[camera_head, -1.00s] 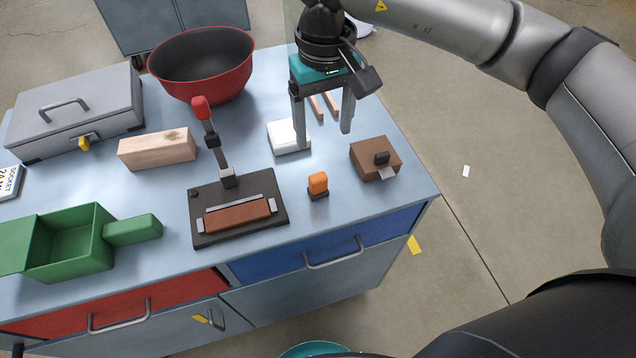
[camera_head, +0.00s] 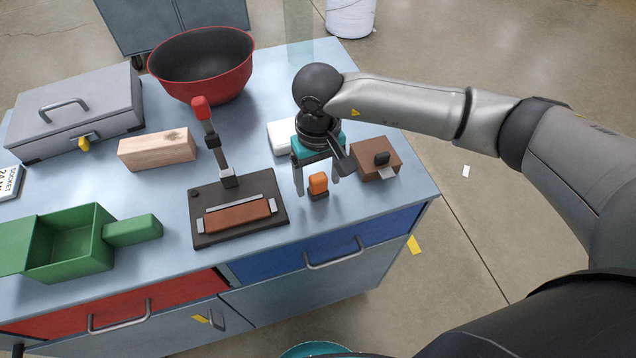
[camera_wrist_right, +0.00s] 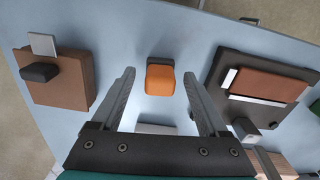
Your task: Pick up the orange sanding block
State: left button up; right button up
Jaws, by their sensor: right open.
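The orange sanding block (camera_head: 318,184) stands on the blue-grey bench top near its front edge, with a dark base under it. It also shows in the right wrist view (camera_wrist_right: 160,77), ahead of and between the fingertips. My right gripper (camera_head: 317,188) is open and empty, its two fingers pointing down on either side of the block's position in the head view. In the wrist view the fingertips (camera_wrist_right: 158,75) are spread wider than the block, with a visible gap on both sides. I cannot tell the exact height of the fingertips. My left gripper is not in view.
A brown block with a black knob (camera_head: 376,160) stands close to the right, and a dark clamp board with a brown bar (camera_head: 240,241) to the left. A white block (camera_head: 282,138) is behind. A red bowl (camera_head: 201,68), wooden block (camera_head: 157,150) and green box (camera_head: 70,246) stand farther left.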

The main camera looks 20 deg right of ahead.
jog(key=shift+f, duration=0.3)
jog(key=shift+c, duration=0.4)
grip_shut()
